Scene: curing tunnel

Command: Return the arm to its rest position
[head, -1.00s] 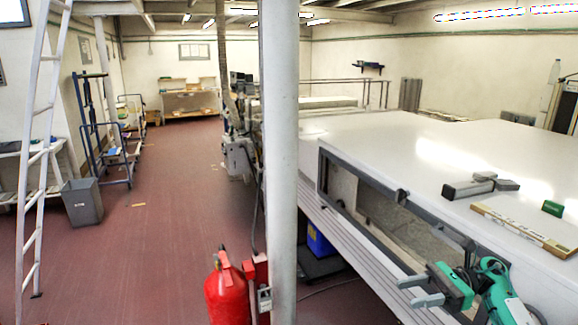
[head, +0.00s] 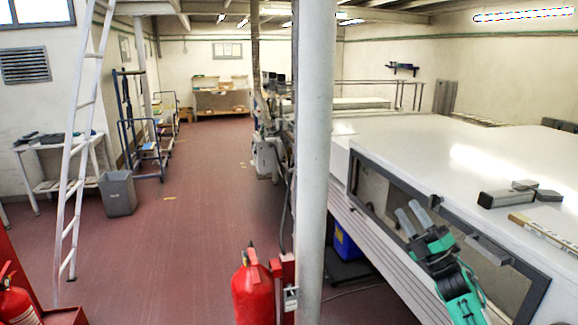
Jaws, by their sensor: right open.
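My right gripper (head: 412,218) shows at the lower right of the head view, at the end of my green and grey right arm (head: 462,296). Its two grey fingers are spread apart and nothing is between them. It appears in front of the framed opening in the side of the large white-topped machine (head: 420,152). I cannot tell how far it is from the frame. My left gripper is not in view.
A white post (head: 315,170) stands left of the machine, with a red fire extinguisher (head: 253,288) beside it. A dark grey clamp-like object (head: 507,197) lies on the machine top. A ladder (head: 80,150) and a grey bin (head: 118,193) stand left. The red aisle floor (head: 190,225) is mostly clear.

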